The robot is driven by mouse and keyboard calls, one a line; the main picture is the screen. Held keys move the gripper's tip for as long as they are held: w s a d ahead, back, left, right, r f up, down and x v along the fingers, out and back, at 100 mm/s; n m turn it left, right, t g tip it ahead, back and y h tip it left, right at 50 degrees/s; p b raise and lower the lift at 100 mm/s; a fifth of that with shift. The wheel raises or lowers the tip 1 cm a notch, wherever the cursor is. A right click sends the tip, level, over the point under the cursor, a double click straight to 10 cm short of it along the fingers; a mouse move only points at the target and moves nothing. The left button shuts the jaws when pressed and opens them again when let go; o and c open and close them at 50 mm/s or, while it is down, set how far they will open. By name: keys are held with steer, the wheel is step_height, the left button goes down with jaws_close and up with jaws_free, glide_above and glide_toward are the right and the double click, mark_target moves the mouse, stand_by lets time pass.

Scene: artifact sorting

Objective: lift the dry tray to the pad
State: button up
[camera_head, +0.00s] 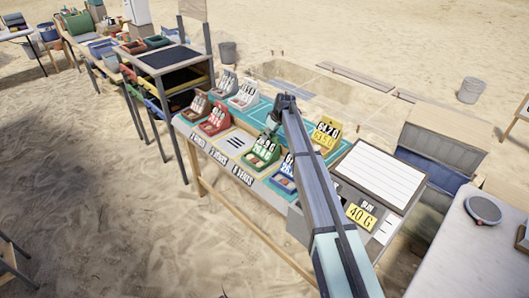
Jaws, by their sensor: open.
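Several small trays with numbered cards stand on the sorting table: a brown one (197,107), a red one (213,123), a green one (261,155), a yellow-carded one (326,135), a blue one (284,182) partly hidden by my arm, and grey ones at the back. I cannot tell which is the dry tray. A pale pad (234,145) with dark stripes lies between the red and green trays; I cannot tell if it is the task's pad. My gripper (270,125) is open, just behind and above the green tray's card, with no tray visible in it.
A white-lined board (380,176) and a yellow "40 G" card (361,216) are right of my arm. A dark-topped rack (160,58) with coloured drawers adjoins the table's left end. A pale table (470,245) with a round grey disc stands at lower right.

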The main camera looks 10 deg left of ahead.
steer(key=shift+f, duration=0.15)
stand_by(0.3)
jaws_close()
